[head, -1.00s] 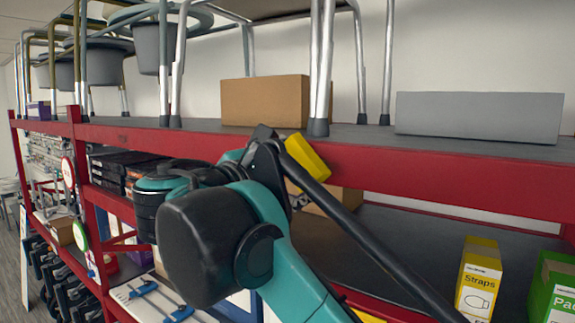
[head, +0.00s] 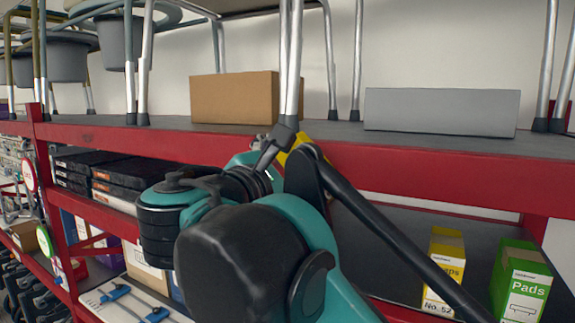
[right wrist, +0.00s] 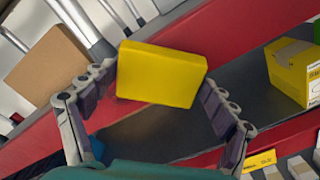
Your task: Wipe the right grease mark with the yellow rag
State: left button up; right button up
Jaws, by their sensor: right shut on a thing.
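The yellow rag (right wrist: 160,76) looks like a flat yellow block in the right wrist view. My right gripper (right wrist: 159,84) is shut on it, with a finger at each side. In the head view only a bit of the rag shows behind my right gripper (head: 284,147), in front of the red shelf beam (head: 430,168). I cannot tell whether the rag touches the beam. A small dark smudge (head: 88,137) shows on the beam far to the left. No right grease mark is visible; the rag and arm cover part of the beam. My left gripper is not in view.
A brown box (head: 233,98) and a grey box (head: 440,110) stand on the upper shelf among metal chair legs. Below are a yellow straps box (head: 443,270), a green pads box (head: 520,283) and stacked black cases (head: 117,177). Part of the lower shelf is bare.

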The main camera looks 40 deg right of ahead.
aim_at(279, 163)
jog(key=shift+s+d, duration=0.25)
jog(key=shift+s, duration=0.3)
jog(key=shift+w+a, duration=0.1)
jog(key=shift+w, duration=0.05)
jog(key=shift+w+a+p, duration=0.15)
jog(key=shift+w+a, duration=0.05)
jog(key=shift+w, duration=0.35)
jog(key=shift+w+a+p, duration=0.15)
jog(key=shift+w+a, duration=0.05)
jog(key=shift+w, duration=0.35)
jog(key=shift+w+a, duration=0.35)
jog(key=shift+w, duration=0.5)
jog(key=shift+w+a+p, duration=0.2)
jog(key=shift+w+p, duration=0.1)
jog(key=shift+w, duration=0.15)
jog(key=w+a+p, duration=0.1)
jog(key=w+a, duration=0.1)
jog(key=w, duration=0.4)
jog(key=shift+w+a, duration=0.2)
jog(key=shift+a, duration=0.15)
